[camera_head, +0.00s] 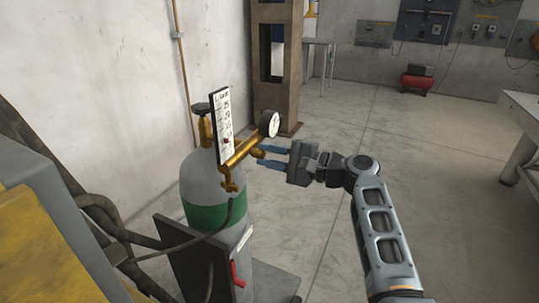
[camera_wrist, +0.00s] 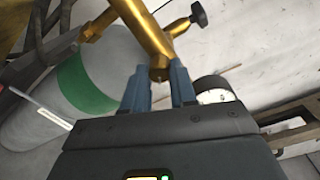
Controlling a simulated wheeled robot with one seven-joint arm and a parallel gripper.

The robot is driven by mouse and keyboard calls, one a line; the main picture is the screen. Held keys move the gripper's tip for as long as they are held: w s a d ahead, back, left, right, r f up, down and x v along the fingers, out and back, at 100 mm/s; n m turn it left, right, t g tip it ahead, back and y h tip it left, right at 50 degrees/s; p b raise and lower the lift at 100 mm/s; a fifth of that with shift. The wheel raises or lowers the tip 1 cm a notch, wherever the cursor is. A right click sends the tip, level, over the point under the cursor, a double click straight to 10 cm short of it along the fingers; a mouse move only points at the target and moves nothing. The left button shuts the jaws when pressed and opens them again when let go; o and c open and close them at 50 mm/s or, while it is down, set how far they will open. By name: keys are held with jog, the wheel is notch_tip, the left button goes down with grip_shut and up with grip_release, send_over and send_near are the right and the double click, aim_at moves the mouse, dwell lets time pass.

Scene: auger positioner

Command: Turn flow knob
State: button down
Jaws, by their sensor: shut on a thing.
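A grey gas cylinder with a green band (camera_head: 200,183) stands upright at the left centre. A gold regulator (camera_head: 240,152) with a white scale plate (camera_head: 222,118) and a round gauge (camera_head: 270,124) sits at its top. My gripper (camera_head: 260,155) reaches in from the right, its blue fingers at the regulator's gold flow knob. In the wrist view the flow knob (camera_wrist: 159,73) lies between the two fingers, which are shut on it. The gauge (camera_wrist: 214,89) is just right of the fingers there. The fingers hide part of the knob, and its turn angle cannot be told.
The cylinder stands on a dark cart (camera_head: 172,258) with a hose hanging at its left. A yellow and grey machine (camera_head: 40,230) fills the lower left. A rusty column (camera_head: 283,95) stands behind. The floor to the right is clear up to a table (camera_head: 523,105).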

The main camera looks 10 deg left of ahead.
jog(key=shift+f, duration=0.1)
jog(key=c, duration=0.9)
grip_release()
jog(key=shift+d, duration=0.1)
jog(key=b+v, duration=0.1)
jog(key=v, duration=0.6)
jog(key=shift+d, duration=0.3)
jog(key=shift+s, duration=0.1)
